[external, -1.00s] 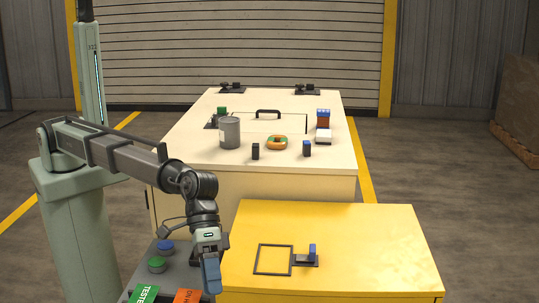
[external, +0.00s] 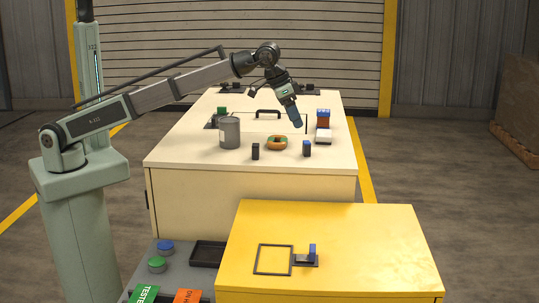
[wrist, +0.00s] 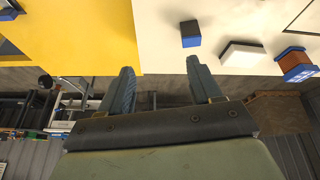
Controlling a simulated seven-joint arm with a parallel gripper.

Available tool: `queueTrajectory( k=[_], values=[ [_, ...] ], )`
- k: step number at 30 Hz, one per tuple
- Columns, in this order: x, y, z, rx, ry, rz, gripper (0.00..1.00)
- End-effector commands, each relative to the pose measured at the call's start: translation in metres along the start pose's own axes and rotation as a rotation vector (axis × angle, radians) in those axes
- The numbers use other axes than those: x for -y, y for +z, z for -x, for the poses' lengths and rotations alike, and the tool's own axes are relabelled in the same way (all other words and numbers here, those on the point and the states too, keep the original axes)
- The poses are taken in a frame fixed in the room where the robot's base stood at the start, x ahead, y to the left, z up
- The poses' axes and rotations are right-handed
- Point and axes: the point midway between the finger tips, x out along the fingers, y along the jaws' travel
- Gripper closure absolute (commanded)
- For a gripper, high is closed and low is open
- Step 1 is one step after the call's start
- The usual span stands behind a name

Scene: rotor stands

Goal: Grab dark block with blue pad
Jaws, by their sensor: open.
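In the wrist view the dark block with the blue pad (wrist: 190,34) is at the top, beyond the right fingertip. My gripper (external: 297,122) is above the cream bench, pointing down at a tilt, behind and above this block in the external view. In the wrist view my gripper (wrist: 160,70) has its two fingers spread, with nothing between them.
A yellow table (external: 370,255) in front bears a blue piece (external: 312,250).

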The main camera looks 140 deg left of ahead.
Motion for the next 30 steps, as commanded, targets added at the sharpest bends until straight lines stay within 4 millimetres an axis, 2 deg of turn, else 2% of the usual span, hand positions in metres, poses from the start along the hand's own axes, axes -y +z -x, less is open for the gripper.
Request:
queueTrajectory(
  k=[1,3,6,11,21,30],
  values=[
    [0.016,-0.003,0.005,0.000,-0.018,-0.002,0.36],
    [0.030,-0.006,0.009,0.001,-0.036,-0.006,0.36],
    [0.040,-0.007,0.011,0.002,-0.050,-0.011,0.36],
    [0.043,-0.007,-0.007,0.005,-0.054,-0.011,0.36],
    [0.045,-0.007,-0.061,0.004,-0.052,-0.010,0.36],
    [0.046,-0.007,-0.075,0.003,-0.051,-0.010,0.36]
  ],
)
